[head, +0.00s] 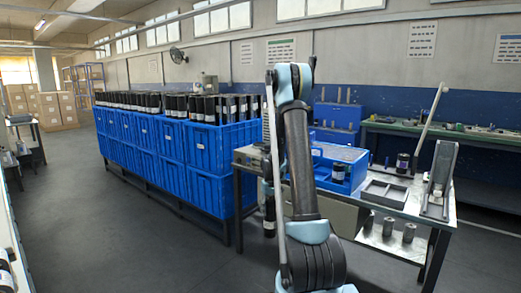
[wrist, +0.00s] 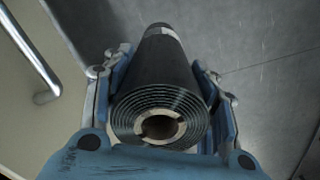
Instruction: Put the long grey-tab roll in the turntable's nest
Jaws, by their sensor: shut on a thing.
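My gripper (wrist: 163,68) is shut on a long black roll (wrist: 165,75) in the wrist view, one finger on each side. The roll's near end shows its spiral layers and pale core; a grey band shows at its far end. In the head view the held roll (head: 269,216) hangs roughly upright beside the left end of the steel table, below its top. My gripper is mostly hidden behind my arm there. I cannot clearly make out the turntable or its nest; a short dark roll (head: 402,163) stands on the table towards the back right.
A blue crate (head: 352,155) and a grey divided tray (head: 385,193) are on the steel table (head: 412,205). A grey upright device (head: 439,180) stands at its right end. Stacked blue crates (head: 210,160) full of black rolls line the left. The floor (head: 150,235) in front is clear.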

